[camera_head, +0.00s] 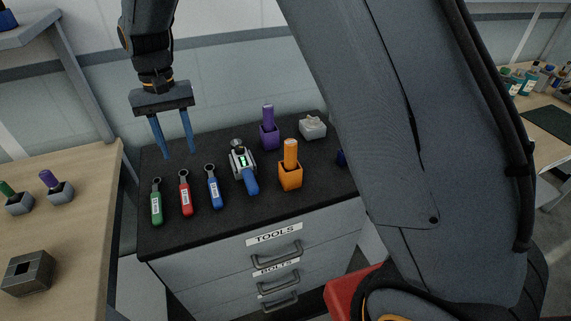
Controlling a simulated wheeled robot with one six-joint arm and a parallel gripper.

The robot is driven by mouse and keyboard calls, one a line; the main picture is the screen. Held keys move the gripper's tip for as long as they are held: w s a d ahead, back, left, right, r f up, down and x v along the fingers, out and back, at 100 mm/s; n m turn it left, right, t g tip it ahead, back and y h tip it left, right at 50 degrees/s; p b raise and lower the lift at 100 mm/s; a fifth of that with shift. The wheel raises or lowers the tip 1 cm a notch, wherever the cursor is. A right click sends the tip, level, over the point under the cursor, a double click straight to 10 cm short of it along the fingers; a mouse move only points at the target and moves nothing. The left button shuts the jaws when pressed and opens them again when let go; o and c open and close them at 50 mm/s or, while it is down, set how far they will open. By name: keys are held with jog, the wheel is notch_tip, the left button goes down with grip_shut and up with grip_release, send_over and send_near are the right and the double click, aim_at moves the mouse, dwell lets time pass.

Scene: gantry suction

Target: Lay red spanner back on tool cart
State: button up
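The red spanner (186,197) lies flat on the black top of the tool cart (172,239), between a green spanner (156,205) and a blue spanner (213,190). Its ring end points away from the cart's front edge. My gripper (179,156) hangs above the back left of the cart top, with its two blue fingers apart and nothing between them. The fingertips appear above and behind the ring end of the red spanner, not touching it.
A silver tool with a blue handle (247,172), a purple holder (269,136), an orange holder (290,177) and a pale block (312,127) stand on the cart's right half. A wooden bench (85,222) adjoins on the left. My arm covers the cart's right end.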

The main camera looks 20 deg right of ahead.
jog(key=s+d+t, duration=0.1)
jog(key=s+d, duration=0.4)
jog(key=d, duration=0.4)
jog(key=s+d+t, duration=0.1)
jog(key=s+d, duration=0.5)
jog(key=d, duration=0.3)
jog(key=s+d+f, duration=0.1)
jog(key=s+d, duration=0.5)
jog(key=d, duration=0.3)
jog(key=shift+d+m+t, duration=0.25)
jog(key=shift+m+t, duration=0.05)
jog(key=shift+t, duration=0.1)
jog(key=shift+f, duration=0.1)
